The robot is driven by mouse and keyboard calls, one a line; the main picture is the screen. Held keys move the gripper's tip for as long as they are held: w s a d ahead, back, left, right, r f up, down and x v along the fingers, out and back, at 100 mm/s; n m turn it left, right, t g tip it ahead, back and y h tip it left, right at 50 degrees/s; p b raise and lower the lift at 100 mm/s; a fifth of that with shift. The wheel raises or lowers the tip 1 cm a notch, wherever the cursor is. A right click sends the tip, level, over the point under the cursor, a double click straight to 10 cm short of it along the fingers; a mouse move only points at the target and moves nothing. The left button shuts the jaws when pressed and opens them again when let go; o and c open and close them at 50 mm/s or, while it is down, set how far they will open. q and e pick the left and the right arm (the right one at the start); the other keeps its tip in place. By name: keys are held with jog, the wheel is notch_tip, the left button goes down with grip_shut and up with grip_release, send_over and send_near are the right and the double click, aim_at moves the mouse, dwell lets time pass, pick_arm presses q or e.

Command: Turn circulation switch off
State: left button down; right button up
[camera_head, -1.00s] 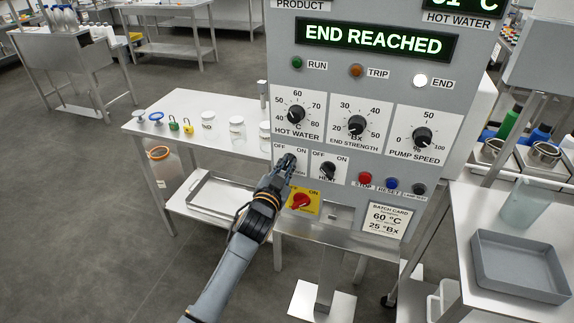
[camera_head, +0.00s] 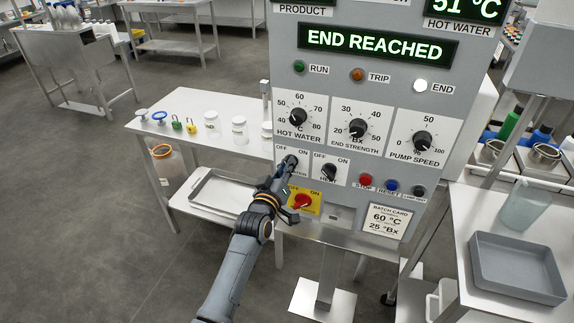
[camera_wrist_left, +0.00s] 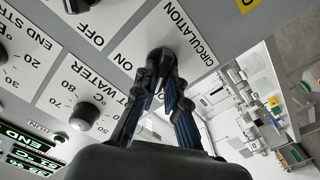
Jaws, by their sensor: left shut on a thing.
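The circulation switch (camera_head: 292,160) is a black knob on a white OFF/ON plate at the panel's lower left. My left gripper (camera_head: 286,170) is at this knob, tilted, with its wrist below and to the left. In the left wrist view the two fingers (camera_wrist_left: 160,82) converge on the dark circulation knob (camera_wrist_left: 161,57) and are shut on it. The CIRCULATION label and ON show there. The fingers hide part of the knob and plate, so its exact pointing is hard to tell. My right gripper is not in view.
The HEAT switch (camera_head: 328,171) is close on the right. A red switch on a yellow plate (camera_head: 304,203) sits just below the gripper. STOP (camera_head: 365,180) and RESET buttons are further right. The display (camera_head: 377,44) reads END REACHED. A side table (camera_head: 180,110) stands left.

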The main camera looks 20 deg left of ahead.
pick_arm(q)
jog(key=shift+n, duration=1.3)
jog(key=shift+f, duration=0.1)
jog(key=c, duration=1.4)
grip_release()
jog(key=s, duration=1.2)
jog(key=shift+a, duration=0.25)
